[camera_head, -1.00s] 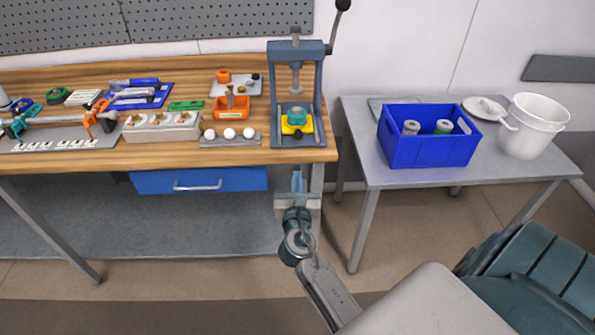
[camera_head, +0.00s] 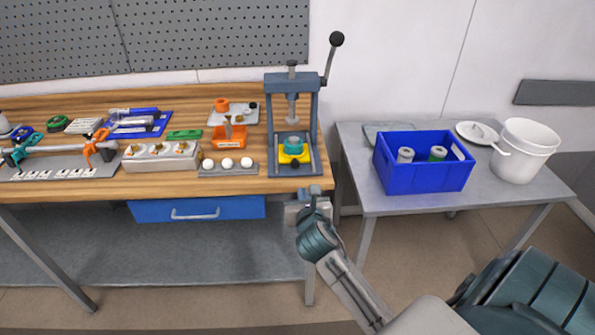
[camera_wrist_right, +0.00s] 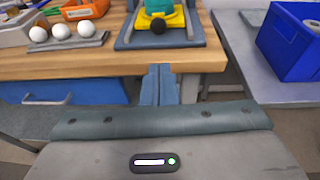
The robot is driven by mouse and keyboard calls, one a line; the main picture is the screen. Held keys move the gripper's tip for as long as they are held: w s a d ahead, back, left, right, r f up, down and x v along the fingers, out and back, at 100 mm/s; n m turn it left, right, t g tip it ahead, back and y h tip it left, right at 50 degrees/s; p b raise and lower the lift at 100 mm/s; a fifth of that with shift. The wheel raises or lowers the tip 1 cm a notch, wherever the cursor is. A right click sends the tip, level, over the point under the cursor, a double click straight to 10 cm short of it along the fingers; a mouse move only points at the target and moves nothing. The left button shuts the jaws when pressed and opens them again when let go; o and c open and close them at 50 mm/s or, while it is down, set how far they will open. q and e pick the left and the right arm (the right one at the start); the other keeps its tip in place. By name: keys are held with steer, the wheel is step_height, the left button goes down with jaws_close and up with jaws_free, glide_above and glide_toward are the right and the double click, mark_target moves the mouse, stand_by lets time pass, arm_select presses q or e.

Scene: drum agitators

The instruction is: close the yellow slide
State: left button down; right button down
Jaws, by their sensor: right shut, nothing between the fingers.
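The yellow slide (camera_head: 294,155) sits low in the grey press (camera_head: 292,110) at the right end of the workbench, with a teal round part (camera_head: 292,144) on it. In the right wrist view the yellow slide (camera_wrist_right: 174,19) shows at the top, its black knob (camera_wrist_right: 158,26) facing me and sticking out toward the bench's front. My right gripper (camera_head: 311,191) is at the bench's front edge, right of and nearer than the knob, apart from it. Its fingers (camera_wrist_right: 161,76) are together and empty in the wrist view. My left gripper is not in view.
A tray with white balls (camera_head: 228,168) lies left of the press. The press lever (camera_head: 332,60) rises at its right. A blue crate (camera_head: 425,175) and a white bucket (camera_head: 523,152) stand on the grey side table. A blue drawer (camera_head: 196,208) is under the bench.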

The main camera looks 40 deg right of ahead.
mark_target(297, 164)
steer(key=x, duration=0.3)
steer(key=p+x, duration=0.1)
steer(key=x, duration=0.3)
steer(key=r+p+x, duration=0.1)
steer(key=x, duration=0.3)
steer(key=shift+w+d, duration=0.15)
steer(key=shift+w, duration=0.2)
steer(key=w, duration=0.1)
steer(key=w+d+p, duration=0.1)
steer(key=shift+w+d+r, duration=0.15)
steer(key=shift+w+d, duration=0.15)
steer(key=shift+w+d+f, duration=0.15)
steer(key=shift+w+f, duration=0.05)
steer(key=shift+w, duration=0.15)
steer(key=shift+s+r, duration=0.1)
steer(key=shift+s, duration=0.05)
